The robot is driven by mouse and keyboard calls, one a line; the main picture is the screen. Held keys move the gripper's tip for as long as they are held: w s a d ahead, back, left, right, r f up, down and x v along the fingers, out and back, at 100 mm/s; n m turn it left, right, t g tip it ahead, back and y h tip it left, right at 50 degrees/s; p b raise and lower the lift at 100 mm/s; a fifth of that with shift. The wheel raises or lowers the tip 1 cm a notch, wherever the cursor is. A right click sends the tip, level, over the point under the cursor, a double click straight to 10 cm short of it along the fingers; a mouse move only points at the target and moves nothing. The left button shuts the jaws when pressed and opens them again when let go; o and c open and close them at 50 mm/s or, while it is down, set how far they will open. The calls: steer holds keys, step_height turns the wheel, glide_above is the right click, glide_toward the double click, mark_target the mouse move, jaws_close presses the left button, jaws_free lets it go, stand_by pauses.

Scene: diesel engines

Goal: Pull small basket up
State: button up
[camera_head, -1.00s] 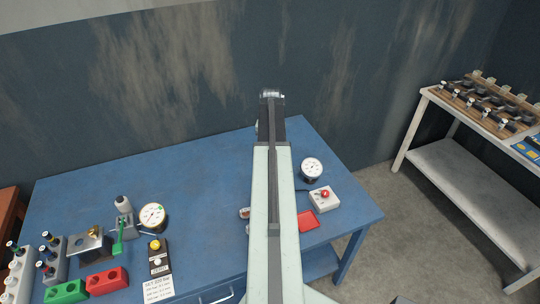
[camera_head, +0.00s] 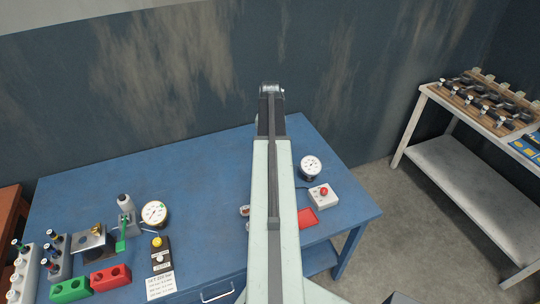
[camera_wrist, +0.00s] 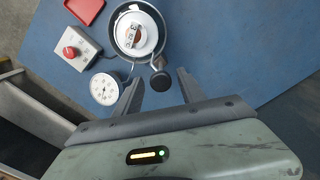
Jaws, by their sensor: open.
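In the wrist view, a round dark-rimmed vessel (camera_wrist: 113,30) holds a pale round piece, likely the small basket (camera_wrist: 149,38), with a metal part and an orange-brown centre. A short black knob on a stem (camera_wrist: 160,81) sticks out from the vessel's near side. My gripper (camera_wrist: 160,77) is open above the bench, one finger on each side of the knob. I cannot tell whether either finger touches it. In the head view my arm hides the vessel and my gripper's fingers.
The blue bench (camera_head: 190,170) carries a dial gauge (camera_head: 310,167), a white box with a red button (camera_head: 322,194) and a red tray (camera_head: 307,218) near the vessel. Bottles, blocks and another gauge (camera_head: 154,214) stand at left. A shelf (camera_head: 470,160) is at right.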

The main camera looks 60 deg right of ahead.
steer(key=shift+r+p, duration=2.4)
steer(key=shift+r, duration=0.15)
steer(key=shift+f, duration=0.1)
